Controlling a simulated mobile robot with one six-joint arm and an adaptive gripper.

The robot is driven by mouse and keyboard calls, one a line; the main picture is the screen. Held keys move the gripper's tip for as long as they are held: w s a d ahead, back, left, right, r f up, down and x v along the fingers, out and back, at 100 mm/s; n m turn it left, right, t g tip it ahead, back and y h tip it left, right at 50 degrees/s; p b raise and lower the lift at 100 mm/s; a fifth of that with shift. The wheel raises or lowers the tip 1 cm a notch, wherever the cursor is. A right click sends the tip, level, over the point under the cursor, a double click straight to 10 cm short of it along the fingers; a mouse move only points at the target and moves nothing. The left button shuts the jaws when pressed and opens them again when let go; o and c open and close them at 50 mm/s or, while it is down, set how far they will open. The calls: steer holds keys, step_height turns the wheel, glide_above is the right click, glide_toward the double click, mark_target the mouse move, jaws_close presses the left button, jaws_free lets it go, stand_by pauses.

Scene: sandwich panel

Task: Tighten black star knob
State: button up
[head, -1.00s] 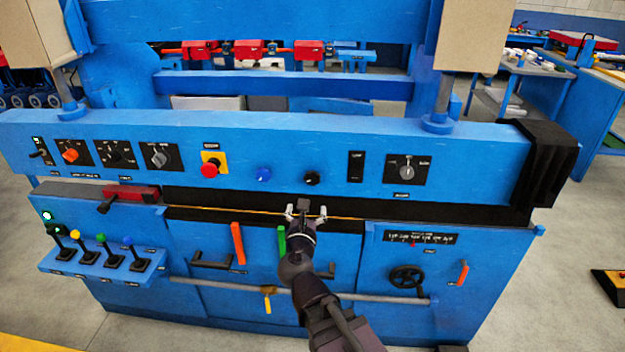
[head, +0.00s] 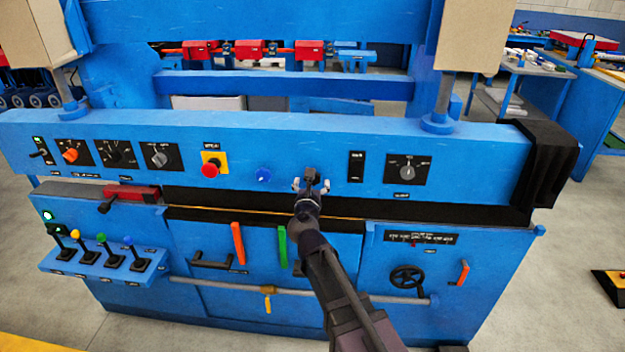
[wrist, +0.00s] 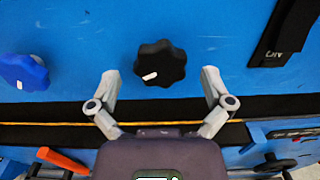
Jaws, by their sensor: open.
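The black star knob (wrist: 160,62) is on the blue panel and shows whole in the wrist view, with a small white mark on its face. In the head view my gripper hides most or all of it. My gripper (head: 311,184) is open in front of the panel at the knob's place. In the wrist view my gripper (wrist: 160,82) has one fingertip to the left of the knob and one to the right, both a little below its middle. I see a gap between each finger and the knob. I cannot tell how deep the fingertips reach.
A blue star knob (wrist: 25,72) is left of my gripper. A black switch (head: 355,167) and a grey rotary selector (head: 407,170) are to the right. A red emergency button (head: 210,169) is farther left. A dark slot runs below the knobs.

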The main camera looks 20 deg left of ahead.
steer(key=shift+x, duration=0.8)
steer(key=c, duration=1.1)
